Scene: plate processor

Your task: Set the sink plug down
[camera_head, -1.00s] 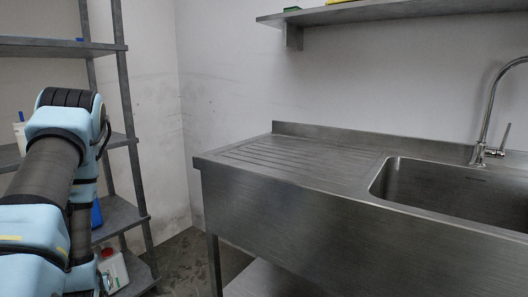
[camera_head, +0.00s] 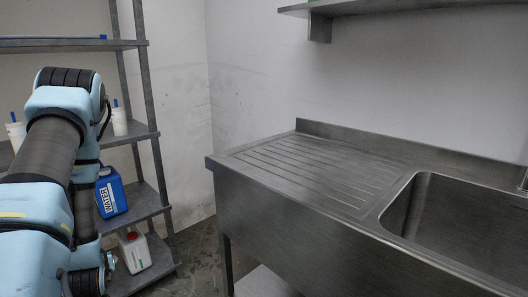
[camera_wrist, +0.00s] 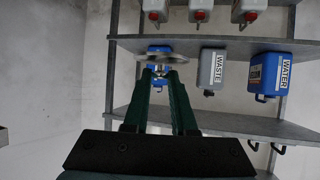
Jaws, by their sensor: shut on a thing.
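My gripper (camera_wrist: 160,74) shows in the wrist view, its two dark green fingers close together at the tips. It is shut on a thin, grey metallic disc, the sink plug (camera_wrist: 176,58), seen nearly edge-on. The fingertips partly hide the plug. A blue container stands behind it in the picture. In the head view my arm fills the left side, and the gripper and plug are not visible. The steel sink unit has a bare, grooved drainboard (camera_head: 300,172) and an empty-looking basin (camera_head: 465,215) at the right.
A grey shelf rack (camera_head: 148,130) stands at the left behind my arm. It holds a blue WATER container (camera_head: 110,192), a white container with a red cap (camera_head: 133,250) and white bottles. The wrist view, upside down, also shows a grey WASTE container (camera_wrist: 211,70). A wall shelf (camera_head: 380,8) hangs above the sink.

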